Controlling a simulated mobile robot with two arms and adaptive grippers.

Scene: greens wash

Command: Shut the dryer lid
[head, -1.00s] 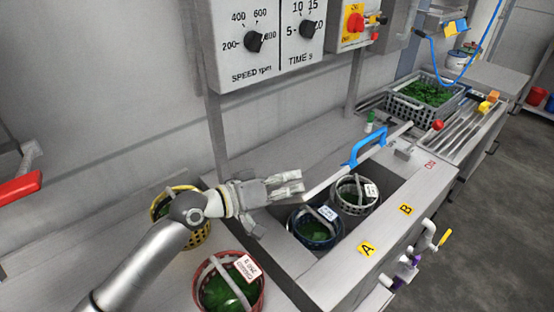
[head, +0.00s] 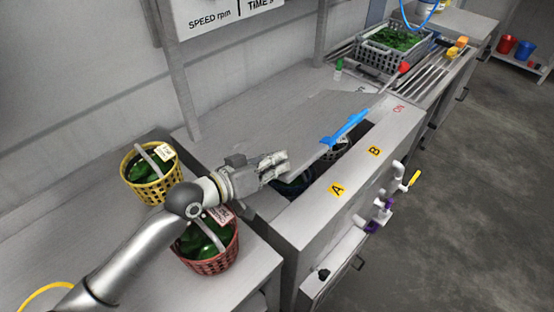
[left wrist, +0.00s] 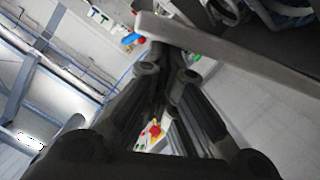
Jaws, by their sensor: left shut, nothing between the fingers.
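The grey dryer lid (head: 300,135) with its blue handle (head: 345,129) hangs tilted low over the tub, partly open. A dark gap shows between its front edge and the tub's front wall (head: 345,195), marked A and B. Inside, a blue basket (head: 293,187) and a pale basket (head: 336,152) are mostly hidden under the lid. My left gripper (head: 284,162) is shut and empty at the lid's near front corner; I cannot tell whether it touches. In the left wrist view its fingers (left wrist: 165,75) lie beside a grey bar-like edge. My right gripper is not in view.
A yellow basket (head: 150,175) and a red basket (head: 207,248) of greens stand on the left counter, the red one close to my left arm. A grey crate of greens (head: 393,48) stands at the back. Pipes and valves (head: 385,205) stick out in front. The floor at right is clear.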

